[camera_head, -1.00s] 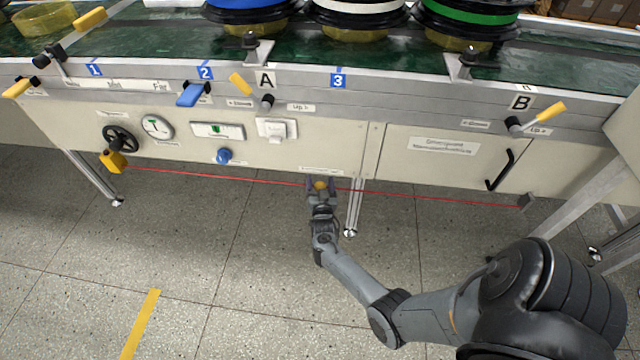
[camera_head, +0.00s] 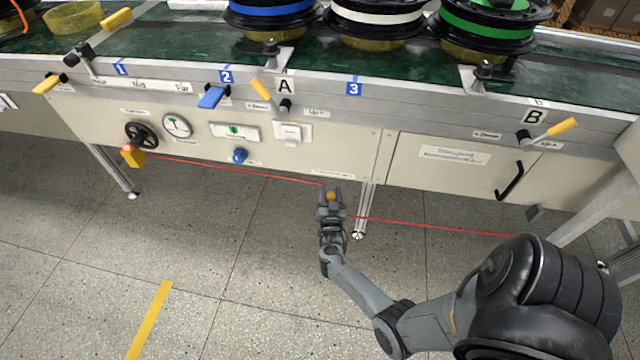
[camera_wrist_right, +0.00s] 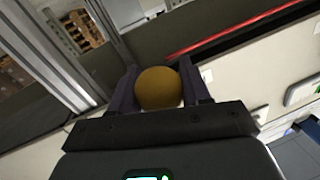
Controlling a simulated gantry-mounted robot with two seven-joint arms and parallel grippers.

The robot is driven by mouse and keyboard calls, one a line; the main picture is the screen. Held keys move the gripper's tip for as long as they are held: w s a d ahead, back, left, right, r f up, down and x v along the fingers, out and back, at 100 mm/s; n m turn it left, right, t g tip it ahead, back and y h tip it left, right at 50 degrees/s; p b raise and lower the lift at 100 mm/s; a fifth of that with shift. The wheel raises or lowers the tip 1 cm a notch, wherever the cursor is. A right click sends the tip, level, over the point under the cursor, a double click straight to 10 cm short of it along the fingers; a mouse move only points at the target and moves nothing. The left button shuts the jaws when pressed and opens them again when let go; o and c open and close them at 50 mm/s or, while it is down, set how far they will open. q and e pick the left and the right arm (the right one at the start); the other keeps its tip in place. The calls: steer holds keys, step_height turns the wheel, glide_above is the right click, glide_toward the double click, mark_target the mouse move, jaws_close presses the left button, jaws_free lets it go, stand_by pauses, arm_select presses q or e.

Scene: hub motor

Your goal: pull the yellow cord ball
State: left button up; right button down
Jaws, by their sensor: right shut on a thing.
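The yellow cord ball (camera_head: 331,196) sits between the fingers of my right gripper (camera_head: 331,192), below the front panel of the conveyor. In the right wrist view the ball (camera_wrist_right: 159,88) is held between both fingers of the gripper (camera_wrist_right: 160,90), which is shut on it. The cord also shows in the right wrist view (camera_wrist_right: 225,38), behind the ball. My left gripper is in neither view.
The conveyor's front panel (camera_head: 300,155) with a handwheel (camera_head: 141,136), a gauge and a blue knob (camera_head: 239,156) is above. A table leg (camera_head: 364,210) stands just right of my gripper. A black door handle (camera_head: 510,181) is farther right. The floor in front is clear.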

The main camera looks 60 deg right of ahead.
steer(key=shift+s+a, duration=0.15)
steer(key=shift+a, duration=0.45)
steer(key=c, duration=0.7)
jaws_free()
steer(key=shift+d+r, duration=0.1)
steer(key=shift+d, duration=0.2)
steer(key=shift+o, duration=0.8)
steer(key=shift+a, duration=0.3)
steer(key=shift+s+a, duration=0.2)
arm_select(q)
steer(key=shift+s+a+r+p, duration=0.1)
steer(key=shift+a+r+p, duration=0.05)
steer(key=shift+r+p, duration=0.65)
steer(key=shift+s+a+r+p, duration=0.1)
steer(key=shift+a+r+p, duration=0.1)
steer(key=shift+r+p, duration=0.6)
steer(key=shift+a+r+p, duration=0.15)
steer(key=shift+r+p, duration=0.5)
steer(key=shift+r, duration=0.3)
arm_select(e)
steer(key=v, duration=1)
steer(key=shift+a, duration=0.2)
